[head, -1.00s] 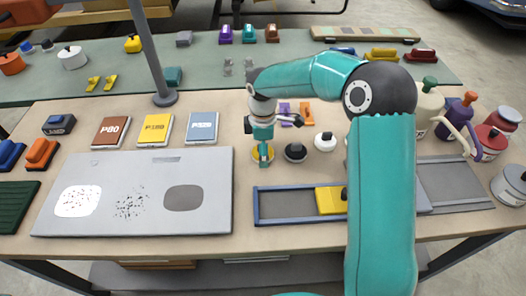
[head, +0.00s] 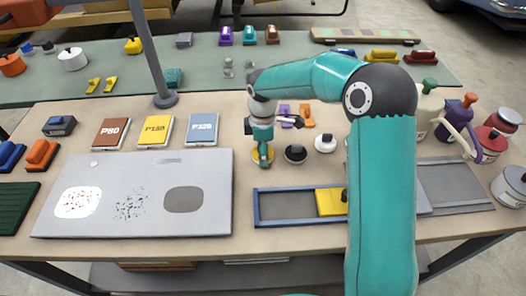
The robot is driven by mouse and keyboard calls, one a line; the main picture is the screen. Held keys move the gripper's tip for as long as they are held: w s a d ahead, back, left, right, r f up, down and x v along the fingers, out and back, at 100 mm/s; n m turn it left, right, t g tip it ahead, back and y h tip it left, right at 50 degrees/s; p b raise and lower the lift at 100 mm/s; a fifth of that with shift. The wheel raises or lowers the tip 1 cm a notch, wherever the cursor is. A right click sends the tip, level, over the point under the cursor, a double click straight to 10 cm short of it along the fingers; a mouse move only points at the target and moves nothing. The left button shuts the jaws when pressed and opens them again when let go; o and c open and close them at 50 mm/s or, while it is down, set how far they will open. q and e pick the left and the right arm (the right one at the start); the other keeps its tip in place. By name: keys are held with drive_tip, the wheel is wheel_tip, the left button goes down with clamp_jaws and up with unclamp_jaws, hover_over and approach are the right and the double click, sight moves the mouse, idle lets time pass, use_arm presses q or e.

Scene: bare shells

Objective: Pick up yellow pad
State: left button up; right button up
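The yellow pad (head: 256,158) is a small round disc on the table, left of a black pad (head: 295,154) and a white pad (head: 325,143). My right gripper (head: 263,158) points straight down at the yellow pad from above. Its fingers cover the middle of the pad, and the yellow edge shows on both sides. I see the fingers nearly edge-on, so I cannot tell whether they are open or closed on the pad. The pad appears to rest on the table. My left gripper is not in view.
A grey panel (head: 134,222) lies left of the pad. A blue-framed tray (head: 285,221) with a yellow block (head: 330,201) lies in front. Purple (head: 285,112) and orange (head: 307,116) items stand behind. My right arm hides part of the table's right side.

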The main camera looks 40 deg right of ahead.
wheel_tip(320, 180, up, 20)
drive_tip(key=p, duration=0.1)
idle(0.4)
drive_tip(key=shift+f, duration=0.1)
